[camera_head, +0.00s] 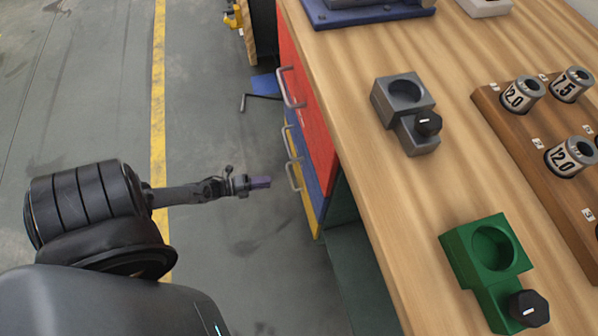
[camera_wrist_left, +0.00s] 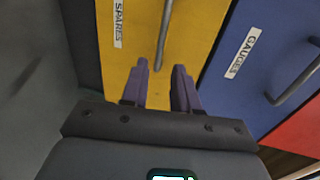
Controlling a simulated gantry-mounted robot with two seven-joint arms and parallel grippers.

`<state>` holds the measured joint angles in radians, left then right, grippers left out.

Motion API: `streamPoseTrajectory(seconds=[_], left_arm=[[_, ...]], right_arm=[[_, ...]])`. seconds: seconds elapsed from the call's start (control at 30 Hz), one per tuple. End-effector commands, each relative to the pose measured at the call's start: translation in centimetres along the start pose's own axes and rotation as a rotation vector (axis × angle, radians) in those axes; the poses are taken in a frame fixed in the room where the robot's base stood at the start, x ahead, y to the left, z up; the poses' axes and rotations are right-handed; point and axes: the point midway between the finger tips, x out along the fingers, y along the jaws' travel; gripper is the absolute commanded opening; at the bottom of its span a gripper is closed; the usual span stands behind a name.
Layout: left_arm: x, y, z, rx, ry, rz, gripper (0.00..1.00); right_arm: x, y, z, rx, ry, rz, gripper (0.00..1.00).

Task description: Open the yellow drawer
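The yellow drawer (camera_wrist_left: 130,50), labelled SPARES, fills the upper middle of the left wrist view. Its grey bar handle (camera_wrist_left: 164,35) runs down from the top edge. In the head view the yellow drawer (camera_head: 312,217) shows only as a narrow strip, low on the cabinet under the bench. My left gripper (camera_head: 262,182) is left of the cabinet front, apart from it. In the left wrist view its two purple fingers (camera_wrist_left: 161,67) are spread with nothing between them, and the handle's lower end lines up with the gap. My right gripper is not in view.
The blue GAUGES drawer (camera_wrist_left: 235,55) and the red drawer (camera_head: 308,110) lie above the yellow one, with handles sticking out. The wooden bench top (camera_head: 385,195) carries a grey fixture (camera_head: 400,97) and a green fixture (camera_head: 485,255). The floor left of the cabinet is clear around my gripper.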

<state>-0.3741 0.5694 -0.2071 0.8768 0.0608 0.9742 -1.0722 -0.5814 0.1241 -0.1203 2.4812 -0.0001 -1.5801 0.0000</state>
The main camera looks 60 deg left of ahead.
Motion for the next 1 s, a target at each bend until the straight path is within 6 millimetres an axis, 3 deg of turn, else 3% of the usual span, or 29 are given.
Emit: streamPoseTrajectory(seconds=[0.6,0.8,1.0], left_arm=[[8.9,-0.1,0.0,-0.001,-0.001,-0.007,0.3],[10.5,-0.2,-0.1,-0.003,0.0,-0.006,0.3],[10.9,-0.3,0.0,-0.003,0.0,-0.005,0.3]], right_arm=[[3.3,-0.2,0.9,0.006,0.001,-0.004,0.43],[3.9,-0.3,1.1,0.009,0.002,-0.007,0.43],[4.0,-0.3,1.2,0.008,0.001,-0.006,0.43]])
